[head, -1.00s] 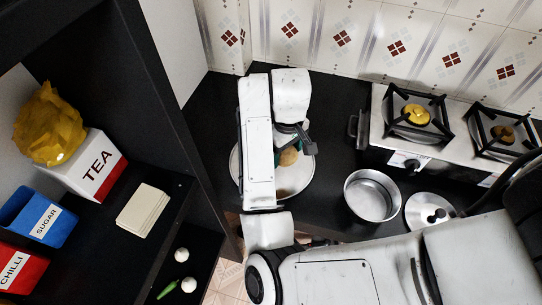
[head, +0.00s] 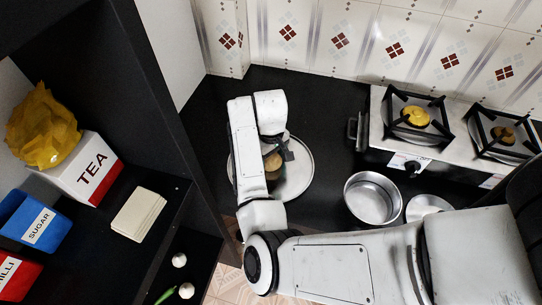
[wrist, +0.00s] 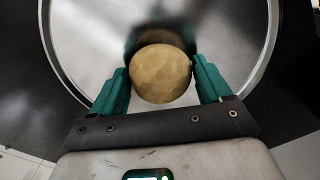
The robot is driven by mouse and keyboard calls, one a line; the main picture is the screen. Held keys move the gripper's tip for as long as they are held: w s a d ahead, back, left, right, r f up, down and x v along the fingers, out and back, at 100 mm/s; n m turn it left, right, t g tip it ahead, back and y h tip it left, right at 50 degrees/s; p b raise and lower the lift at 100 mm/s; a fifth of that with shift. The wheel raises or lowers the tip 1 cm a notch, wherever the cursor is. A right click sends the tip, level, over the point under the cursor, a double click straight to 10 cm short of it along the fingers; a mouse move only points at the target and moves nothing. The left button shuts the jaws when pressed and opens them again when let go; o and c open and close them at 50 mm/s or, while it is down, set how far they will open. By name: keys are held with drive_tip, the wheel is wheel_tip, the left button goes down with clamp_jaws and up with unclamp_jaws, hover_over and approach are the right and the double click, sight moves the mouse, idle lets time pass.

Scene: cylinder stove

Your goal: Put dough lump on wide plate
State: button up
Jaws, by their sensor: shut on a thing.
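The dough lump (wrist: 160,74) is a tan, faceted ball between the green fingers of my gripper (wrist: 163,82) in the wrist view. My gripper is shut on it. The wide plate (wrist: 75,62) is a large round shiny plate that fills the wrist view behind the lump, with a dark shadow or reflection beside the lump. In the head view the lump (head: 272,161) shows over the wide plate (head: 298,181), partly hidden by my arm. I cannot tell whether the lump touches the plate.
A metal pot (head: 373,198) and a lid (head: 428,206) stand right of the plate. The stove (head: 440,140) is at the back right. A dark shelf on the left holds a tea box (head: 90,175), a sugar box (head: 38,222) and a cream stack (head: 139,214). The counter behind the plate is clear.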

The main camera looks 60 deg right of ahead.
sight(271, 161)
drive_tip(key=o, duration=1.1)
drive_tip(key=shift+f, duration=0.1)
wheel_tip(271, 161, up, 12)
drive_tip(key=shift+r, duration=0.15)
drive_tip(key=s+d+f+h, duration=0.3)
drive_tip(key=s, duration=0.3)
drive_tip(key=s+a+f, duration=0.1)
drive_tip(key=s+a, duration=0.1)
drive_tip(key=s+a+f+n, duration=0.1)
drive_tip(key=s+a+f, duration=0.1)
drive_tip(key=s+a, duration=0.1)
drive_tip(key=s+a+f+n+t, duration=0.1)
drive_tip(key=s+a+f, duration=0.1)
drive_tip(key=shift+s+a+y, duration=0.15)
drive_tip(key=shift+s+y, duration=0.1)
drive_tip(key=shift+y, duration=0.05)
drive_tip(key=s+a+f, duration=0.1)
drive_tip(key=s+a, duration=0.1)
drive_tip(key=a, duration=0.1)
drive_tip(key=s+a+f+y, duration=0.1)
drive_tip(key=s+a, duration=0.1)
drive_tip(key=a, duration=0.1)
drive_tip(key=s+a+f+y, duration=0.1)
drive_tip(key=s+a, duration=0.1)
drive_tip(key=a, duration=0.1)
drive_tip(key=shift+s, duration=0.25)
